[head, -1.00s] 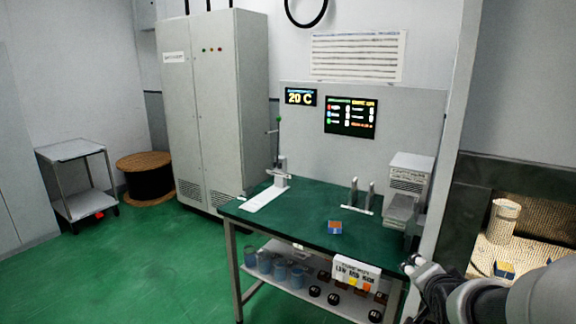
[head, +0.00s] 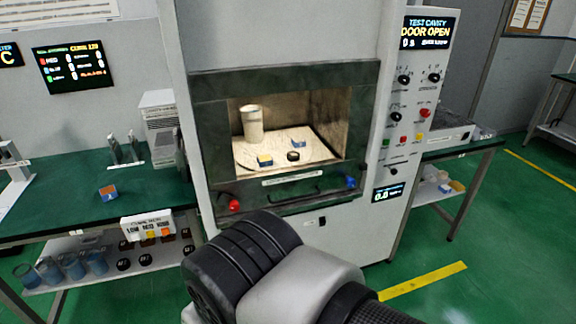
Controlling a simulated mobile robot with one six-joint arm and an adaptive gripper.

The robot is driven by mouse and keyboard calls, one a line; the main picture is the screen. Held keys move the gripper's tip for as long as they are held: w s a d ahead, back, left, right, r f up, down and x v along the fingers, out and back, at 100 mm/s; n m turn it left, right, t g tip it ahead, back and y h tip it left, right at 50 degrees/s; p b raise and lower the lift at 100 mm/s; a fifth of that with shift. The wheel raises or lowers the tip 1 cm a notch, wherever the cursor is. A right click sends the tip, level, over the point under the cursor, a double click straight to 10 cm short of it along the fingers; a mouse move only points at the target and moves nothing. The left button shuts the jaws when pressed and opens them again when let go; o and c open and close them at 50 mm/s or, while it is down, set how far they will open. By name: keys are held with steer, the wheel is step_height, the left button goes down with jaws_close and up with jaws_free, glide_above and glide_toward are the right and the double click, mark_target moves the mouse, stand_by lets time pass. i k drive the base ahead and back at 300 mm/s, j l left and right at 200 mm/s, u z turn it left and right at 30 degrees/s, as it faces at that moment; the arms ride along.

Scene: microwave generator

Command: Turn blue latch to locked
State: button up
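The blue latch (head: 350,182) is a small blue handle at the lower right of the test cavity's front frame. A red latch (head: 233,205) sits at the lower left of the same frame. The cavity (head: 340,125) is open and lit, and the panel display (head: 427,31) reads "DOOR OPEN". My arm rises from the bottom of the picture in front of the cabinet, below the cavity. My gripper cannot be made out; only thick arm links show. No contact with the blue latch is visible.
Inside the cavity stand a pale cylinder (head: 252,124), small blocks (head: 265,160) and a dark round piece (head: 293,156). A control panel with knobs (head: 404,79) is to the right. A green bench (head: 60,205) with an orange-blue block (head: 108,193) is left. Green floor is open at right.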

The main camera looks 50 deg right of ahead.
mark_target(350, 182)
steer(key=z, duration=2.05)
steer(key=i+j+z, duration=0.6)
steer(key=i+z, duration=0.15)
steer(key=i, duration=0.1)
